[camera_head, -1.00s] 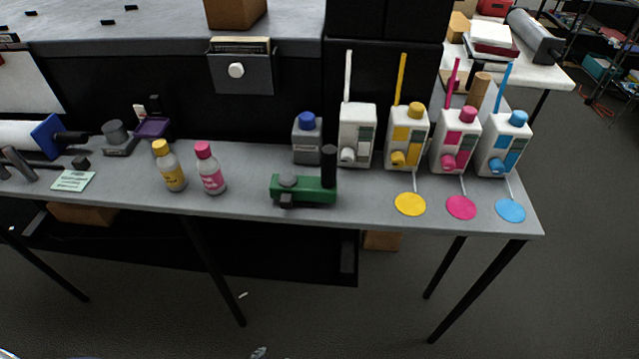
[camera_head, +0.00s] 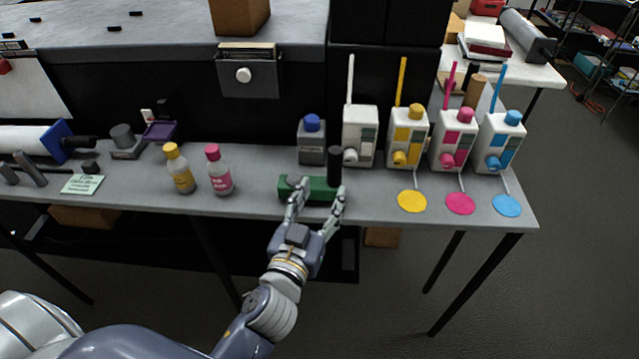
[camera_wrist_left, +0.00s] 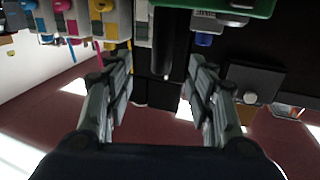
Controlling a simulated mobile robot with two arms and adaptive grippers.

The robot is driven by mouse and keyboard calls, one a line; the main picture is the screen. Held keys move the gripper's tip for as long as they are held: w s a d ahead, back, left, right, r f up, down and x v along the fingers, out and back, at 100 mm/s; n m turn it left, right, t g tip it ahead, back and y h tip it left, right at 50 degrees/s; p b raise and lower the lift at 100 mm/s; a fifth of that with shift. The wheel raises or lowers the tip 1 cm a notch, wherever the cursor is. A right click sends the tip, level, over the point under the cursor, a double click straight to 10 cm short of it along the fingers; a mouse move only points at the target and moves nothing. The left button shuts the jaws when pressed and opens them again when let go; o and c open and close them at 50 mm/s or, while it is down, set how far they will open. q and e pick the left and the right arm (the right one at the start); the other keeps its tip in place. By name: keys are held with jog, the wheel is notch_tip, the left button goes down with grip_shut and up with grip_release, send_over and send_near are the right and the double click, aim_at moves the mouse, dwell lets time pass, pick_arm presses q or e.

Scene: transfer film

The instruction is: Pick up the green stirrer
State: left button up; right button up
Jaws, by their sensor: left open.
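The green stirrer (camera_head: 320,190) stands on the grey bench near its front edge, with an upright black post (camera_head: 334,166) at its right end. In the left wrist view its green base (camera_wrist_left: 255,8) shows at the top edge, and the black post (camera_wrist_left: 162,40) lies between my finger lines. My left gripper (camera_head: 316,205) is open and empty, its fingers spread in front of the stirrer and overlapping it in the head view. I cannot tell whether they touch it. The fingers also show in the left wrist view (camera_wrist_left: 160,66). My right gripper is not in view.
A yellow-capped bottle (camera_head: 180,172) and a pink-capped bottle (camera_head: 219,174) stand to the left. A blue-capped grey bottle (camera_head: 312,145) is just behind the stirrer. Several white jugs, such as the yellow-marked one (camera_head: 407,140), stand to the right, with coloured discs in front.

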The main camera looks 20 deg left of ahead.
aim_at(333, 169)
pick_arm(q)
jog(key=w+p, duration=0.1)
jog(key=w, duration=0.4)
jog(key=shift+w+a, duration=0.1)
jog(key=shift+w, duration=0.15)
jog(key=shift+w+r+p, duration=0.1)
jog(key=shift+w+p, duration=0.45)
jog(key=w, duration=0.2)
jog(key=w+p, duration=0.1)
jog(key=w, duration=0.1)
jog(key=shift+a+f, duration=0.2)
jog(key=shift+f, duration=0.05)
grip_shut()
